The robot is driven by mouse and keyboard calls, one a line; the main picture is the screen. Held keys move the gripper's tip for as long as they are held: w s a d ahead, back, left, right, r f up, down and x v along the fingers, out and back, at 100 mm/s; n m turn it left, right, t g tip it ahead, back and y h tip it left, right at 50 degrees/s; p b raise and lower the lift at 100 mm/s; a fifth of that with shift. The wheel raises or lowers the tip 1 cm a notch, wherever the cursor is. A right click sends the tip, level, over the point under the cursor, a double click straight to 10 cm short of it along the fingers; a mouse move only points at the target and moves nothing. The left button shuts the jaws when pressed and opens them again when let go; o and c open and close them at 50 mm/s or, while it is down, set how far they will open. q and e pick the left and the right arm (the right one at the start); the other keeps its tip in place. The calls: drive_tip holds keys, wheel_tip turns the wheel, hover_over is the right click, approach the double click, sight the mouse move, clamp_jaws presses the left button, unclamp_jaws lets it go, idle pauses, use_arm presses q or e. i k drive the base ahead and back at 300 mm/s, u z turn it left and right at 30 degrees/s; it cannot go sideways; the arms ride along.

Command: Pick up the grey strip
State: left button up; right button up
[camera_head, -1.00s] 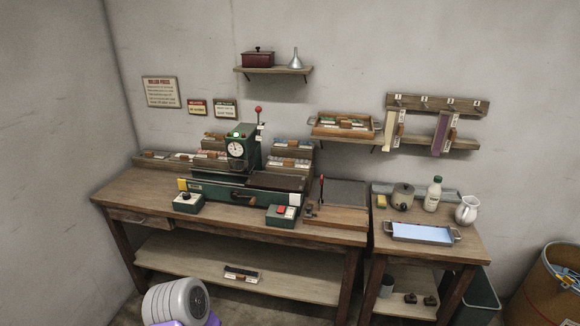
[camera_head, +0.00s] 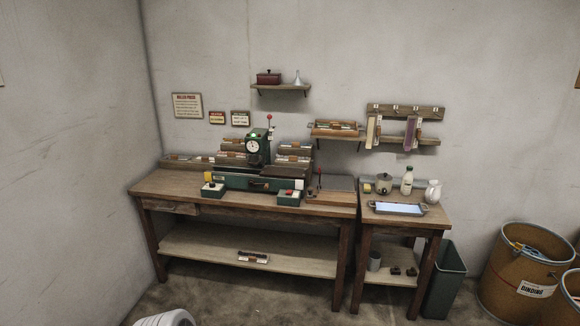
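I cannot make out a grey strip for certain. A cream strip (camera_head: 371,133) and a purple strip (camera_head: 410,134) hang from the peg rack (camera_head: 435,112) on the right of the back wall. A wooden tray (camera_head: 335,129) with small pieces sits on the wall shelf left of them. A green roller press (camera_head: 258,151) stands on the long workbench (camera_head: 170,184), with several racks of small pieces around it. Neither gripper is in view. Only a pale rounded part of my own arm shows at the bottom left edge.
A smaller table (camera_head: 438,219) at the right holds a blue-filled tray (camera_head: 400,208), a bottle (camera_head: 407,181), a pot (camera_head: 384,183) and a white jug (camera_head: 433,191). A dark bin (camera_head: 445,281) and a brown drum (camera_head: 522,269) stand right of it. Floor in front is clear.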

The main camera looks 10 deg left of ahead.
sight(281, 158)
drive_tip(key=u, duration=0.8)
drive_tip(key=i, duration=1.2)
drive_tip(key=u, duration=0.25)
drive_tip(key=i, duration=1.45)
drive_tip(key=z, duration=0.95)
